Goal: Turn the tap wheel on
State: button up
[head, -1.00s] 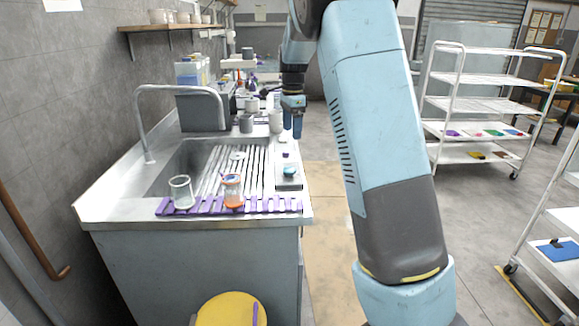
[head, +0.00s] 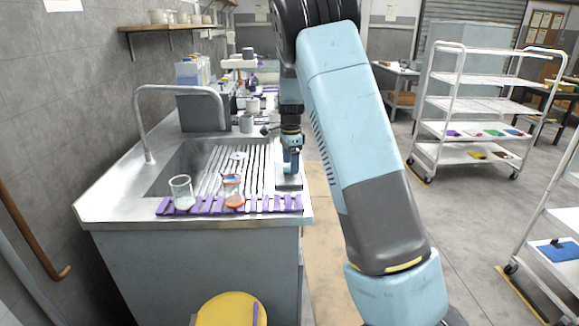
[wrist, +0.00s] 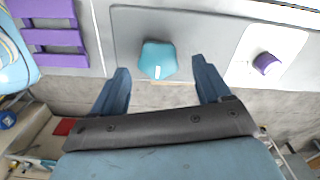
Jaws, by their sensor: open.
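The tap wheel is a teal, lobed knob (wrist: 158,60) with a small white mark, set on a grey plate (wrist: 130,30). In the wrist view it lies between and just beyond the fingertips of my open gripper (wrist: 160,66), with a gap on each side. In the head view my gripper (head: 291,165) points down over the grey plate (head: 289,184) at the counter's right edge, and it largely covers the wheel there. Whether a finger touches the wheel I cannot tell.
A purple knob (wrist: 266,63) on a pale plate sits close by. A purple slatted rack (head: 215,206) with a glass beaker (head: 181,192) and an orange-bottomed beaker (head: 232,190) lies left of the gripper. The sink and curved faucet (head: 180,88) are further left.

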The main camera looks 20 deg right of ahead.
jog(key=shift+f, duration=0.9)
jog(key=c, duration=1)
jog(key=shift+c, duration=0.2)
